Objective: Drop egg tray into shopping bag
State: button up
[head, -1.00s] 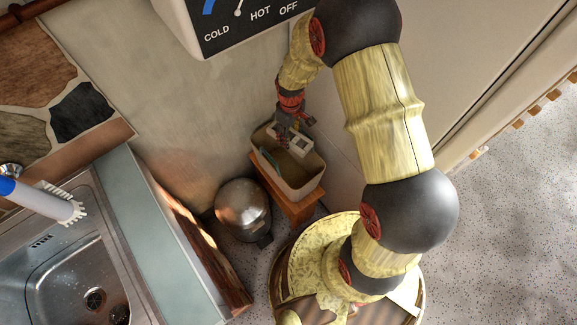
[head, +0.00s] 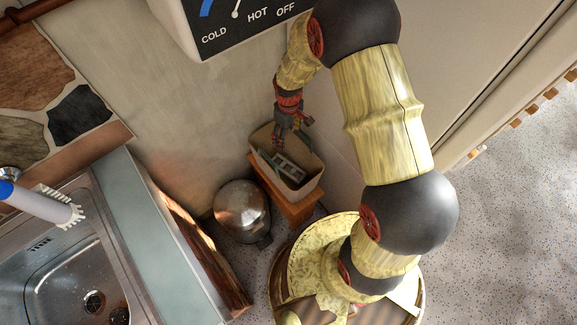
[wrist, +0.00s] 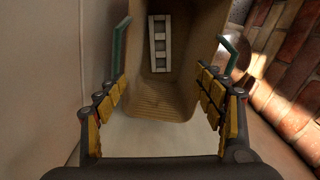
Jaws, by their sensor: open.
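The shopping bag (head: 309,186) is a beige, open-topped bag standing upright in the head view. Its ribbed inside (wrist: 155,103) and two green handles (wrist: 233,52) show in the wrist view. The egg tray (head: 290,170) is pale and lies inside the bag, below the rim. In the wrist view the tray (wrist: 160,43) shows as a narrow white piece with dark square cells, apart from my fingers. My gripper (head: 295,133) is above the bag's back part. In the wrist view my gripper (wrist: 160,84) is open, with nothing between its spread fingers.
The bag stands on a brick-coloured plinth (head: 298,209) against the wall. A round metal vessel (head: 241,208) is close on the left, beside the counter with the sink (head: 70,275). A white heater box (head: 225,25) hangs above. Speckled floor (head: 500,240) is clear at right.

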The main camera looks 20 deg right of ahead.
notch_tip(320, 180, up, 7)
dwell(0.3)
dwell(0.5)
jog(key=s+r+m+t, duration=0.2)
jog(key=s+r+m, duration=0.1)
jog(key=s+r, duration=0.8)
jog(key=s+r+m+t, duration=0.3)
jog(key=s+r, duration=0.8)
jog(key=r, duration=0.8)
jog(key=shift+r+m+t, duration=0.15)
jog(key=shift+m+t, duration=0.15)
